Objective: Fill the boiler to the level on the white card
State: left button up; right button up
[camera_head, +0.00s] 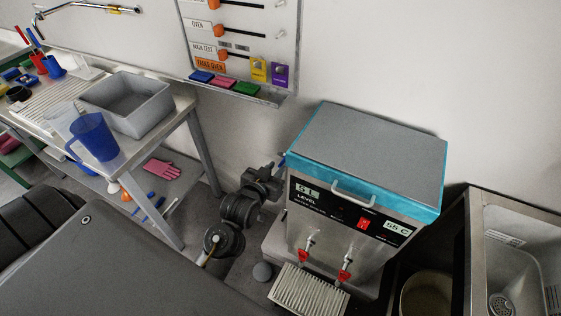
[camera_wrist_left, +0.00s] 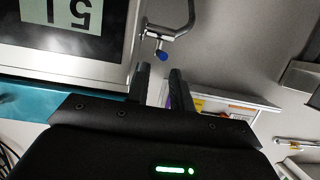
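The boiler (camera_head: 345,215) is a steel box with a blue band, a grey lid and a front handle. Its panel reads 5 L beside LEVEL and 55 C, with a lit red switch. Two red-handled taps are on its front. My left gripper (camera_head: 277,166) is at the boiler's left side. In the left wrist view my left gripper (camera_wrist_left: 160,82) is open and empty, its fingers apart. A metal valve with a blue-tipped lever (camera_wrist_left: 162,55) is just beyond the fingertips, apparently untouched. I cannot make out a white card for certain. My right gripper is out of view.
A drip grate (camera_head: 308,291) is under the taps. A steel sink (camera_head: 510,260) is at the right. A table at the left bears a grey tub (camera_head: 127,103) and a blue jug (camera_head: 94,137). A board (camera_head: 240,45) with orange-knobbed sliders is on the wall.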

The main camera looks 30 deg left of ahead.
aim_at(283, 161)
pick_arm(q)
jog(key=x, duration=0.6)
grip_shut()
jog(key=shift+w+a+m+h+p, duration=0.1)
jog(key=shift+a+m+h+p, duration=0.4)
jog(key=shift+m+h, duration=0.5)
jog(key=shift+w+a+m+h+p, duration=0.1)
jog(key=shift+a+m+h+p, duration=0.5)
jog(key=shift+h, duration=0.6)
jog(key=shift+d+r, duration=0.1)
